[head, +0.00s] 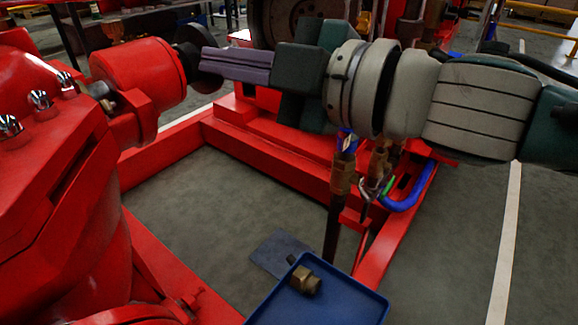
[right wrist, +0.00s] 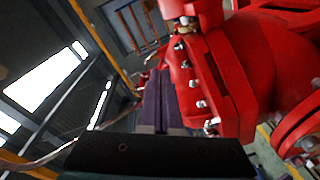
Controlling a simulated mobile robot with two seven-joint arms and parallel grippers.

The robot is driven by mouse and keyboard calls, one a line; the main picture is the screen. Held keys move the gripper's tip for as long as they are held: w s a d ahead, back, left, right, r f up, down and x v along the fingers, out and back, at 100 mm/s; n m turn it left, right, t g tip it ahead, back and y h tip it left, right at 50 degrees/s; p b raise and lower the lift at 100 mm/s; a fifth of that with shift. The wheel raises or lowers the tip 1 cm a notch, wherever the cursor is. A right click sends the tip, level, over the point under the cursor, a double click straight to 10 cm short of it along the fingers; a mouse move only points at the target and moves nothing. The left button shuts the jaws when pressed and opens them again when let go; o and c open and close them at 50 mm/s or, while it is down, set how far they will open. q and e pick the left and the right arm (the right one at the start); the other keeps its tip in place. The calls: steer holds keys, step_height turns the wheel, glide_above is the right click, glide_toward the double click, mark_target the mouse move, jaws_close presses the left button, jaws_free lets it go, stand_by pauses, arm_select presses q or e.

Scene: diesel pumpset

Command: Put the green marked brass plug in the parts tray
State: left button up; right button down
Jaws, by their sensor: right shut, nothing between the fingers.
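The blue parts tray (head: 357,304) is at the bottom centre of the head view, partly cut off by the frame's edge. A brass plug (head: 305,281) lies in it; I cannot make out a green mark on it. Behind the tray, a brass fitting (head: 380,160) on the pumpset has a small green part (head: 388,186) beside it, partly hidden by my right arm. My right gripper (head: 204,60) has purple fingers, shut and empty, beside the red pump housing, well away from the tray. Its shut fingers also show in the right wrist view (right wrist: 158,80). My left gripper is not visible.
A dark upright pipe with a brass collar (head: 342,178) stands behind the tray. A blue hose (head: 408,190) curves to its right. The red pump (head: 60,170) fills the left side. A grey flat plate (head: 278,252) lies behind the tray. Grey floor shows inside the red frame.

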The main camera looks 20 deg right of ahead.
steer(key=d+f+m+h, duration=0.4)
steer(key=d+m+h, duration=0.1)
steer(key=d+m, duration=0.1)
arm_select(q)
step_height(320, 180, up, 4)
steer(key=p, duration=0.3)
arm_select(e)
steer(key=m+g+h, duration=0.4)
steer(key=m+g, duration=0.2)
steer(key=g, duration=0.4)
glide_toward(327, 300)
steer(key=s+d+r, duration=0.3)
steer(key=r, duration=0.1)
steer(key=b+x, duration=0.2)
steer(key=x, duration=0.1)
steer(key=b+x, duration=0.2)
steer(key=x, duration=0.2)
steer(key=b+x, duration=0.3)
steer(key=shift+s+d+f, duration=0.35)
steer(key=shift+w+a+b, duration=0.9)
steer(key=shift+w+a, duration=0.2)
steer(key=shift+w, duration=0.05)
steer(key=shift+w+a+r, duration=0.1)
steer(key=shift+w+a, duration=0.25)
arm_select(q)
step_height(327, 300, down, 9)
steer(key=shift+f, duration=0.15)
